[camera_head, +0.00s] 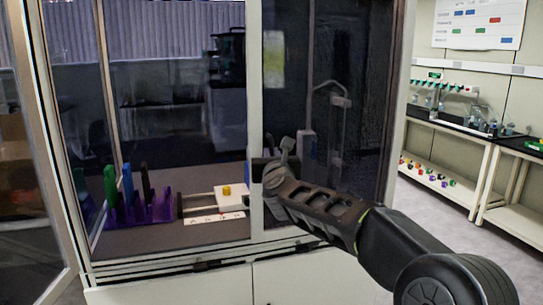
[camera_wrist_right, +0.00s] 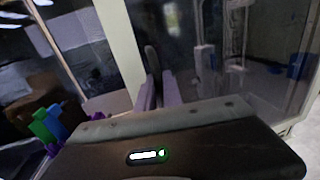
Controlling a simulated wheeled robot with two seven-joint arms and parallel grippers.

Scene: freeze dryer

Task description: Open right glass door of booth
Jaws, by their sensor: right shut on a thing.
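The booth's right glass door (camera_head: 345,120) is a dark pane with a pale upright frame strip (camera_head: 254,80) on its left. The strip also shows in the wrist view (camera_wrist_right: 119,45). My right gripper (camera_head: 271,170) is at the lower left of this door, beside the strip. In the wrist view its fingers (camera_wrist_right: 158,92) are closed together on a slim dark upright door handle (camera_wrist_right: 152,58). The grip itself is partly hidden. The door looks closed or nearly so. My left gripper is not in view.
Inside the booth, left of the strip, stand a purple rack (camera_head: 140,212) with green, blue and black items and a white device with a yellow block (camera_head: 226,190). A framed glass panel (camera_head: 48,150) stands at far left. A lab bench (camera_head: 450,125) is at right, with clear floor before it.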

